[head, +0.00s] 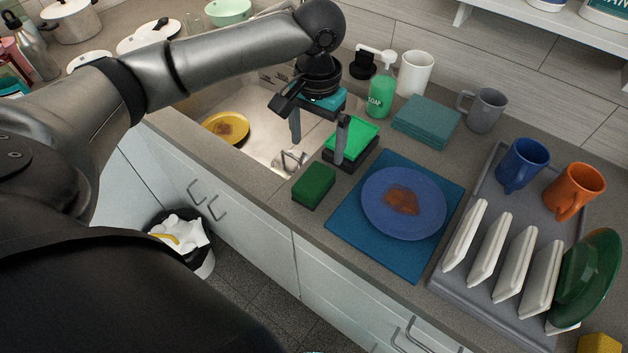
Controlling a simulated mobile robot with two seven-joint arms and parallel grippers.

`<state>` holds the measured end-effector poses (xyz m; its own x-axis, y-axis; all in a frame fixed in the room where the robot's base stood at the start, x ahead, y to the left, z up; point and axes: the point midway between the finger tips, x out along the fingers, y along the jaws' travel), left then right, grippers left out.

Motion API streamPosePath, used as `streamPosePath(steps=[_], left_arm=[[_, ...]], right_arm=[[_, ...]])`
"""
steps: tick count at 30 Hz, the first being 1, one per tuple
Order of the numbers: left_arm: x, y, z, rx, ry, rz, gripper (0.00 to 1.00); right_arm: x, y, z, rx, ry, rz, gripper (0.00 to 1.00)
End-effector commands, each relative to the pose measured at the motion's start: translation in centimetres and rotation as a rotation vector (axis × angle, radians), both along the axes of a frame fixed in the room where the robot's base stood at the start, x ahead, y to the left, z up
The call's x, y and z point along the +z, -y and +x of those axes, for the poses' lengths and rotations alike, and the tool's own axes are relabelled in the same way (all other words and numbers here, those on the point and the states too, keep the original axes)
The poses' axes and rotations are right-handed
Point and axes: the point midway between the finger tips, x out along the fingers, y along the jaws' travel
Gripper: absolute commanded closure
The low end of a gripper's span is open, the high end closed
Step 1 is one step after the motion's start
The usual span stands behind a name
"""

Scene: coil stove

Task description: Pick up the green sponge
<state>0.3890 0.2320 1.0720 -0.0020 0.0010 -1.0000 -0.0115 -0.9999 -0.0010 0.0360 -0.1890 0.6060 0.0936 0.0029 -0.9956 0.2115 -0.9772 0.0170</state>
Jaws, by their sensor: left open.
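The green sponge (313,186) is a dark green block lying on the grey counter near its front edge, left of a blue mat. My left gripper (318,136) is open and empty, with its fingers pointing down. It is above and behind the sponge in the picture, over the sink's right side, apart from the sponge. One finger overlaps a bright green tray (355,138) on a black base; I cannot tell if they touch. My right gripper is not in view.
A blue plate (405,203) with a brown stain lies on the blue mat (372,255) right of the sponge. The sink (262,152) holds a yellow plate (226,127). A soap bottle (381,96), folded cloths (426,121), mugs and a dish rack (462,286) stand behind and right.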

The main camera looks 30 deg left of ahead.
Motion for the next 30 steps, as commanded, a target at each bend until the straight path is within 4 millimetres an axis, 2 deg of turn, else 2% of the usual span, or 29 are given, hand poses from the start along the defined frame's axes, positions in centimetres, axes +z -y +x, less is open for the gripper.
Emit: streamPosePath(steps=[1, 3, 9, 16, 24, 30], left_arm=[[-1.5, 0.0, -0.1, 0.000, -0.005, 0.000, 0.00], [-3.0, 0.0, -0.1, 0.000, -0.004, 0.000, 0.00], [-6.2, 0.0, 0.0, -0.002, -0.001, -0.001, 0.00], [-7.7, -0.1, 0.0, -0.003, 0.001, 0.000, 0.00], [-11.6, -0.5, -0.2, -0.003, 0.000, -0.001, 0.00], [-12.2, -0.6, -0.2, -0.004, 0.002, 0.000, 0.00]], right_arm=[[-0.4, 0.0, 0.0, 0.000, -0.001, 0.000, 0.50], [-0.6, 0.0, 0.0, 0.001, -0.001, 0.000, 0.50], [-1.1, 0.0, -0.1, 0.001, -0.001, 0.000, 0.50], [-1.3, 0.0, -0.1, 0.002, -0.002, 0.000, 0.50], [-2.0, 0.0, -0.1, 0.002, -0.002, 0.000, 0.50], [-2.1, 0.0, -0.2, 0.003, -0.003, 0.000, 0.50]])
